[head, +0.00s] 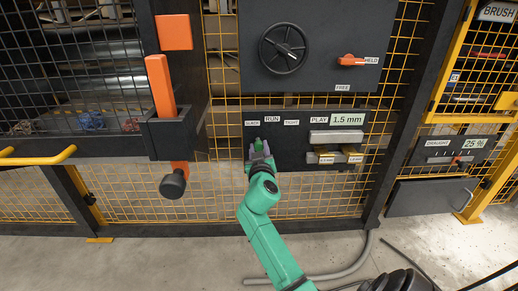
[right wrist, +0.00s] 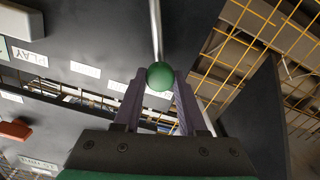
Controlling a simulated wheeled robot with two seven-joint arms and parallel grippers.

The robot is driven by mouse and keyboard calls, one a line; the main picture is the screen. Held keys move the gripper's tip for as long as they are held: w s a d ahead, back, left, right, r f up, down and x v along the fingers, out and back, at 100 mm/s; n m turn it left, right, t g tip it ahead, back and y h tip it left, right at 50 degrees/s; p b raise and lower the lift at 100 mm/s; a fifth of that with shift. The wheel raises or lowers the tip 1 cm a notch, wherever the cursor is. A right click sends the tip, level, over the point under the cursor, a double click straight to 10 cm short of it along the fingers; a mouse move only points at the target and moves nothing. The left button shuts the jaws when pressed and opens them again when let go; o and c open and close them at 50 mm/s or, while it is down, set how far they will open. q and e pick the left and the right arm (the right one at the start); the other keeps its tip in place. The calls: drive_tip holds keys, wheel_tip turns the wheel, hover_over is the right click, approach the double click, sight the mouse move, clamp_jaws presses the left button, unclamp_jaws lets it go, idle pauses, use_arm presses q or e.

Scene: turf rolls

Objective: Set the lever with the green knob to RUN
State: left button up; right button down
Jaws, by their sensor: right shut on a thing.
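The lever's green knob (head: 258,143) is at the left part of a dark panel (head: 290,155), below the SLACK plate (head: 252,122) and left of the RUN plate (head: 273,121). The TIGHT plate (head: 291,122) is further right. My right gripper (head: 261,152) is shut on the knob. In the right wrist view the green knob (right wrist: 160,77) sits between the two fingers of my right gripper (right wrist: 158,88), with a metal rod (right wrist: 156,30) running up from it. The lever's exact setting is hard to tell. My left gripper is not in view.
A PLAY readout of 1.5 mm (head: 347,119) and light blocks (head: 335,137) are to the right on the panel. Above are a black handwheel (head: 284,48) and an orange HELD/FREE handle (head: 350,60).

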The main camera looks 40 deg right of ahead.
drive_tip(key=shift+f, duration=0.1)
drive_tip(key=shift+s+d+m, duration=0.2)
drive_tip(key=shift+d+m, duration=0.05)
drive_tip(key=shift+m, duration=0.15)
drive_tip(key=s+d+m, duration=0.1)
drive_tip(key=m, duration=0.1)
drive_tip(key=s+d+r+m+p, duration=0.1)
drive_tip(key=d+m, duration=0.1)
drive_tip(key=shift+s+d, duration=0.15)
drive_tip(key=shift+s, duration=0.1)
drive_tip(key=shift+c, duration=2.3)
unclamp_jaws()
drive_tip(key=shift+r, duration=0.1)
